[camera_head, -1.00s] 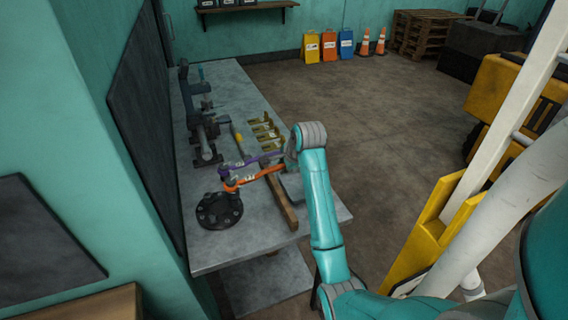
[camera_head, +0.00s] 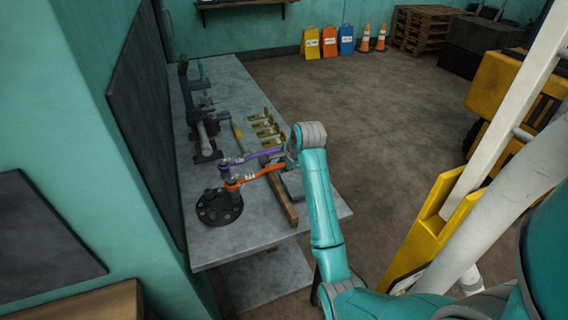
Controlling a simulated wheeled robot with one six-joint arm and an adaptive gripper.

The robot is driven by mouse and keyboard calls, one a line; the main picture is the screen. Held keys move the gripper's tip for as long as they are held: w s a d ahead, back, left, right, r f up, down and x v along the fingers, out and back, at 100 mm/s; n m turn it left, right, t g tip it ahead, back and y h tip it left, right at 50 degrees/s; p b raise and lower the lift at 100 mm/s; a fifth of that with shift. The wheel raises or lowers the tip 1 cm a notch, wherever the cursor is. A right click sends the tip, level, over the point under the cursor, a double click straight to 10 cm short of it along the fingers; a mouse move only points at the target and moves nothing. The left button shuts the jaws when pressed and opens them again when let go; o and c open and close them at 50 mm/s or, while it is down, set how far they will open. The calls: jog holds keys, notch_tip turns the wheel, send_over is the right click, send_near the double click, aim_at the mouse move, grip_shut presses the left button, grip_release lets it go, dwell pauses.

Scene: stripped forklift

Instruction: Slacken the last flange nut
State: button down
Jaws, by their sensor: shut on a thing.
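My gripper (camera_head: 285,158) is over the bench's right side, partly hidden by my own arm. It is shut at the right ends of two long tools: a purple wrench (camera_head: 254,156) and an orange wrench (camera_head: 258,174). I cannot tell which of the two it grips. The purple wrench's left end is farther back. Several nuts or studs stand around the flange's rim; they are too small to tell tight from loose.
The grey bench (camera_head: 232,240) runs along the left wall. A dark vise-like fixture (camera_head: 204,135) stands behind the flange. Several brass pieces (camera_head: 266,130) and a wooden bar (camera_head: 284,202) lie at the right. A yellow forklift part (camera_head: 425,240) stands right of my arm. The floor beyond is open.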

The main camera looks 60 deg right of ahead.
jog(key=shift+f, duration=0.95)
